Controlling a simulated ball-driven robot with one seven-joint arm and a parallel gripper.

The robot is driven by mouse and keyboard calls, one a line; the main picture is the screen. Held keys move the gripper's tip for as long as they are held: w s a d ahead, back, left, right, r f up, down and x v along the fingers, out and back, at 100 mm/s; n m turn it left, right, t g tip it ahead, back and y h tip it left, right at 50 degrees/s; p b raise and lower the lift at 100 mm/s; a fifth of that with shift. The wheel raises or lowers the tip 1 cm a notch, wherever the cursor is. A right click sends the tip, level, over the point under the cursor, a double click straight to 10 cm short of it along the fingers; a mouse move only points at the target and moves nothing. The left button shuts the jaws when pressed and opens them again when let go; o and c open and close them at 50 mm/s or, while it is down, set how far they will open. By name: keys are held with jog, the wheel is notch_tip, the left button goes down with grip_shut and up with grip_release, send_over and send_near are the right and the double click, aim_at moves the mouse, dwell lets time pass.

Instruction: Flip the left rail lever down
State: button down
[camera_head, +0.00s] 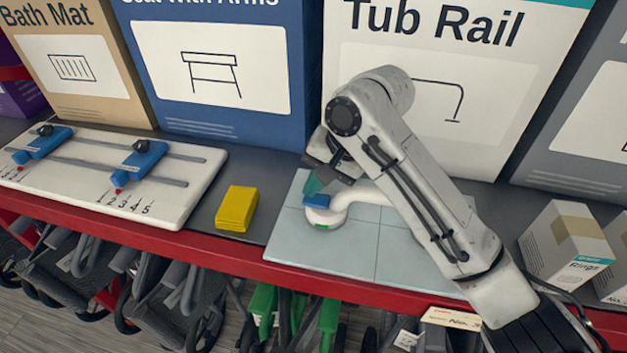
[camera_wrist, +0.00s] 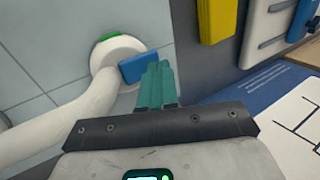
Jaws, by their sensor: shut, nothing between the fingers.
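A white rail (camera_head: 362,195) is mounted on a pale tiled panel. Its left end is a round white base (camera_head: 325,216) with a blue lever (camera_head: 317,201) on its upper back side and a green mark (camera_head: 321,227) on its front edge. The lever also shows in the wrist view (camera_wrist: 139,67), sticking out from the base's side. My gripper (camera_wrist: 160,68) is shut and empty, its teal fingers pressed together. The fingertips are right beside the lever, on its far side in the head view. I cannot tell whether they touch it. My arm hides the rail's right end.
The tiled panel (camera_head: 345,255) lies on a grey shelf with a red front edge (camera_head: 230,257). A yellow block (camera_head: 237,208) and a white slider board (camera_head: 100,205) are to the left. Large boxes, including the Tub Rail box (camera_head: 500,80), stand close behind. A Rings box (camera_head: 565,245) is at right.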

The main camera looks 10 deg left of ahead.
aim_at(314, 198)
jog(key=shift+r+p, duration=0.65)
notch_tip(314, 198, up, 3)
jog(key=p, duration=0.3)
jog(key=shift+r, duration=0.1)
jog(key=a+r+b, duration=0.3)
jog(key=a+r, duration=0.1)
jog(key=r, duration=0.4)
jog(key=shift+r, duration=0.25)
